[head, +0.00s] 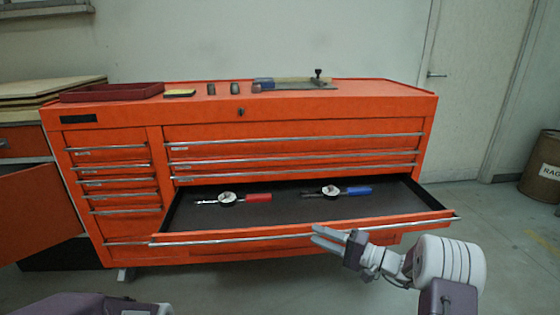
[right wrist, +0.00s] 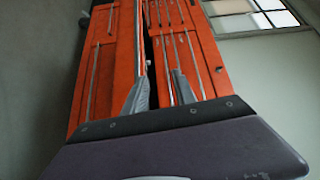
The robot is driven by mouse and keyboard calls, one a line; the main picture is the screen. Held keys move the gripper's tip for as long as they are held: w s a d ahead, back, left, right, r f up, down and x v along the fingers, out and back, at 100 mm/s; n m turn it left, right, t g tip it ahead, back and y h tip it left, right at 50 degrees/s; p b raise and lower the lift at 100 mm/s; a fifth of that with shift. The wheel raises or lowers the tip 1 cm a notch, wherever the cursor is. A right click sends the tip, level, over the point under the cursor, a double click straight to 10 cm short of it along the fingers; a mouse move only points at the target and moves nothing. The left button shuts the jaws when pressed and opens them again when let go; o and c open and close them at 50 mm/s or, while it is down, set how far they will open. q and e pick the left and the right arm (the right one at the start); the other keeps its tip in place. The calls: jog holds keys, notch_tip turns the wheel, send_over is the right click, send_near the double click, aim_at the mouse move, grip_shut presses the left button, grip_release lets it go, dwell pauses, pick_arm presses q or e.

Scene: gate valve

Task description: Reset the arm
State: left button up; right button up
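My right gripper (head: 318,236) reaches in from the lower right in the head view, in front of the open drawer's front edge. In the right wrist view its two grey fingers (right wrist: 160,92) stand apart with nothing between them. The open drawer (head: 290,209) has a dark lining. A dial gauge tool with a red handle (head: 257,196) lies at its left, and one with a blue handle (head: 359,190) lies farther right. My left gripper does not show.
An orange panel (head: 38,212) juts out at the left. A rusty barrel (head: 543,170) stands far right. The floor right of the cabinet is clear.

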jog(key=s+a+r+n+g+y, duration=0.1)
jog(key=s+a+r+n+g, duration=0.3)
jog(key=a, duration=0.4)
jog(key=s+a+f+n+g+h+p, duration=0.1)
jog(key=s+a+n+g+h, duration=0.2)
jog(key=s, duration=0.4)
jog(key=s+a+f+g, duration=0.1)
jog(key=s+a+g, duration=0.2)
jog(key=s+a, duration=0.25)
jog(key=s+d+f+g+h, duration=0.1)
jog(key=s+d+f+h, duration=1.1)
jog(key=s+d, duration=0.3)
jog(key=w+d+r+p, duration=0.1)
jog(key=w+r+p, duration=0.1)
jog(key=r+p, duration=1.6)
jog(key=w+d+r+t+p, duration=0.1)
jog(key=r+p, duration=1.8)
jog(key=p, duration=0.1)
jog(key=shift+w+d+r+m+p, duration=0.2)
jog(key=shift+w+r+m+p, duration=0.05)
jog(key=shift+w+m+p, duration=0.15)
